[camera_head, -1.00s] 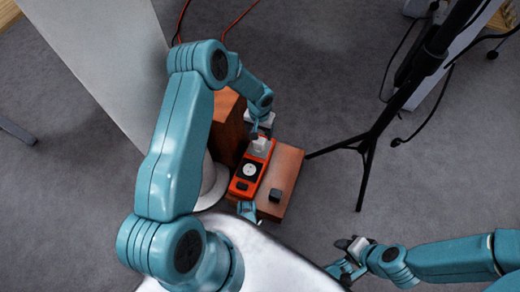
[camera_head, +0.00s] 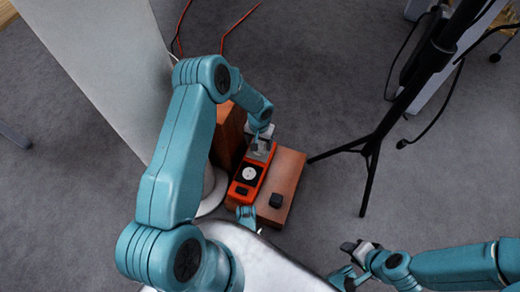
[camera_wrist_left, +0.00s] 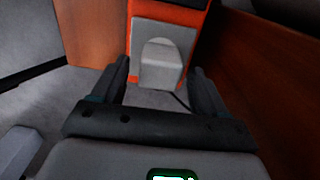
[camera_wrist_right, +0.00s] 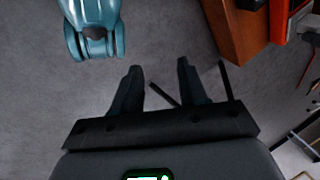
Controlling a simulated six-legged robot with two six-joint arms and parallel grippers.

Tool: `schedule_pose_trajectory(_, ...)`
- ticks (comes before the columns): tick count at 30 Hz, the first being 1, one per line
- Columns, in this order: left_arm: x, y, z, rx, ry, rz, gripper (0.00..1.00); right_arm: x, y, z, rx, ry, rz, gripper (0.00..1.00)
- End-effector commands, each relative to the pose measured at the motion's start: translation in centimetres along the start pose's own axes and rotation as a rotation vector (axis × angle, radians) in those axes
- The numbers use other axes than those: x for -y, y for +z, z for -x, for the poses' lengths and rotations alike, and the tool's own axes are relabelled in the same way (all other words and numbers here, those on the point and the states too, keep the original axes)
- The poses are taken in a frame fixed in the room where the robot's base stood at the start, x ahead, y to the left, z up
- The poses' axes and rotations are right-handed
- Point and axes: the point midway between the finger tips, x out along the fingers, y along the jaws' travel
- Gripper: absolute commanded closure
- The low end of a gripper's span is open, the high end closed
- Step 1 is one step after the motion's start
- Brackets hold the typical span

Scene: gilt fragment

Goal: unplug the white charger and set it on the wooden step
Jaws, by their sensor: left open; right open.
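The white charger (camera_wrist_left: 160,65) sits on the end of the orange power strip (camera_head: 243,188) in the left wrist view. In the head view my left gripper (camera_head: 262,142) is over that end of the strip and mostly hides the charger. My left gripper (camera_wrist_left: 158,78) is open, one finger on each side of the charger, with gaps visible. The wooden step (camera_head: 291,172) is the brown block under and beside the strip. My right gripper (camera_head: 352,250) is open and empty over the floor, apart from the step. It also shows in the right wrist view (camera_wrist_right: 159,70).
A small black block (camera_head: 276,200) sits on the step's front part. A round white socket (camera_head: 250,173) shows on the strip. A taller brown block (camera_head: 228,135) and a pale panel (camera_head: 95,65) stand to the left. A black tripod (camera_head: 372,145) stands to the right, on grey floor.

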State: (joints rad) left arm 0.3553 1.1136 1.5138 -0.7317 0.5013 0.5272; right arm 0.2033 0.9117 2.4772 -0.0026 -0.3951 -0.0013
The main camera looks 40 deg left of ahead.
Motion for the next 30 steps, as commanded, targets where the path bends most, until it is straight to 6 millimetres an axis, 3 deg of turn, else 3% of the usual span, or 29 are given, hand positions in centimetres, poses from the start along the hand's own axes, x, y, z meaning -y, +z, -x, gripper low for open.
schedule_pose_trajectory(1, 0.0, 0.0, -1.4, 0.0, 0.0, 0.0, 0.27, -0.5, -0.3, -1.3, -0.014, -0.001, 0.003, 0.57)
schedule_pose_trajectory(7, 0.0, 0.0, -2.9, 0.0, 0.0, -0.001, 0.27, -0.9, -1.7, -2.9, -0.063, -0.002, 0.014, 0.57)
schedule_pose_trajectory(30, 0.0, 0.0, -3.1, 0.001, 0.0, -0.001, 0.27, -1.1, -2.0, -3.2, -0.074, -0.003, 0.016, 0.57)
